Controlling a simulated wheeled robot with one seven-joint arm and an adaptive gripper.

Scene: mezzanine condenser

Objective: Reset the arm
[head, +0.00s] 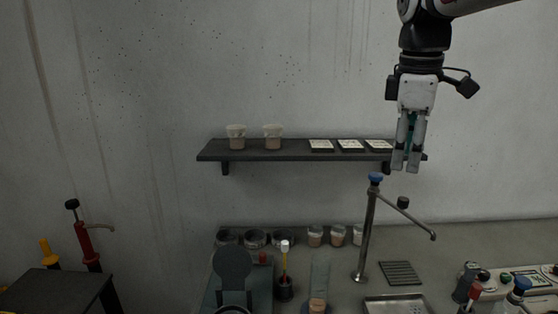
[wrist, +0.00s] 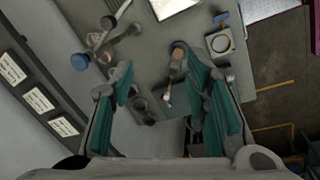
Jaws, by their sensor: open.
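My gripper (head: 406,171) hangs from my arm at the upper right of the head view, pointing down. It is in front of the right end of the wall shelf and above the tall metal tap. In the wrist view my gripper (wrist: 167,112) shows two fingers with green inner pads, spread apart. Nothing is held between them. The counter and its items lie well below the fingertips.
The dark shelf (head: 295,155) carries two cups (head: 236,137) and several labelled trays (head: 351,146). Below, the tap (head: 366,235) with a blue top rises from the counter. Bottles (head: 467,283) stand at the right. The wall left of the shelf is bare.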

